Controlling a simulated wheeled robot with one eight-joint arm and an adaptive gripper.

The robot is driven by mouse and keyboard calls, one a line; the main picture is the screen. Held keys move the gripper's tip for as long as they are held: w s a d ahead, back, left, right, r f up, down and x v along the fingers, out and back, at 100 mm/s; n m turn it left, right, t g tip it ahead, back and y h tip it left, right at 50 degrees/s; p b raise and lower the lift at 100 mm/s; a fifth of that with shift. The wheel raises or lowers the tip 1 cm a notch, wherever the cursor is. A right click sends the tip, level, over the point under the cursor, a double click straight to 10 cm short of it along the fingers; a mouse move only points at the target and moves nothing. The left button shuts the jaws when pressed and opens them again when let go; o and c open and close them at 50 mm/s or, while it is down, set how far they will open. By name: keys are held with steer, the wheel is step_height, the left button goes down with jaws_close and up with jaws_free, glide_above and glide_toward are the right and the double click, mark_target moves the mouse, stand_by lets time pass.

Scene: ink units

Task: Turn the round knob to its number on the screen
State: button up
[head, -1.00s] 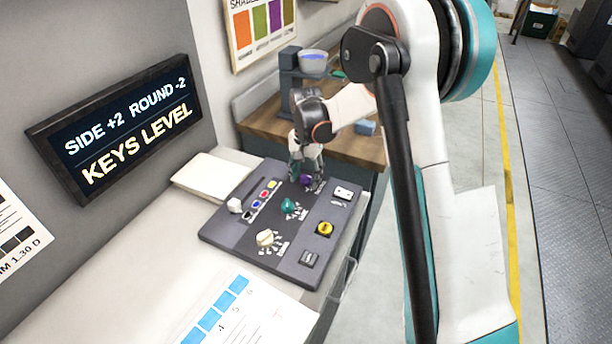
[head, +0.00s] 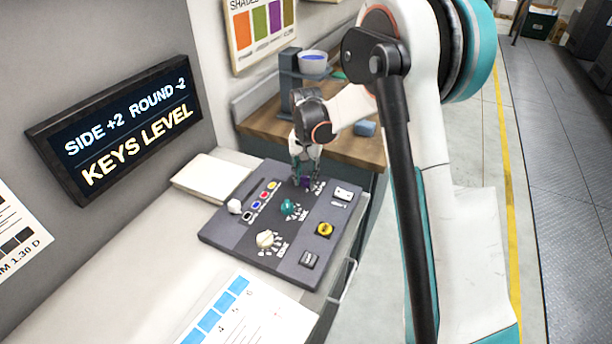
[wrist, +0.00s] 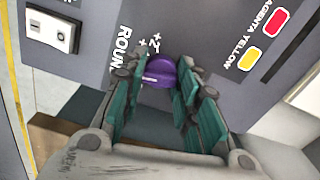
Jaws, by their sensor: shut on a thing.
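The round knob (wrist: 160,73) is purple with a pale pointer line, and the lettering beside it in the wrist view begins "ROUN". In the head view the knob (head: 305,182) is at the far end of the dark control panel (head: 222,232). My gripper (wrist: 158,90) has its teal fingers on both sides of the knob, shut on it. The fingers hide part of the knob and its scale; "+2" shows near the pointer. The screen (head: 125,130) reads "SIDE +2 ROUND -2" and "KEYS LEVEL".
On the panel are a teal knob (head: 288,207), a white knob (head: 265,239), a yellow button (head: 325,229), a white switch (head: 343,193) and several coloured keys. A wooden bench (head: 350,147) with a stand lies behind the panel.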

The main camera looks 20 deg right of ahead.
mark_target(306, 177)
steer(key=n, duration=0.5)
steer(key=shift+n, duration=2.5)
steer(key=o, duration=1.1)
steer(key=shift+c, duration=0.2)
step_height(306, 177, up, 12)
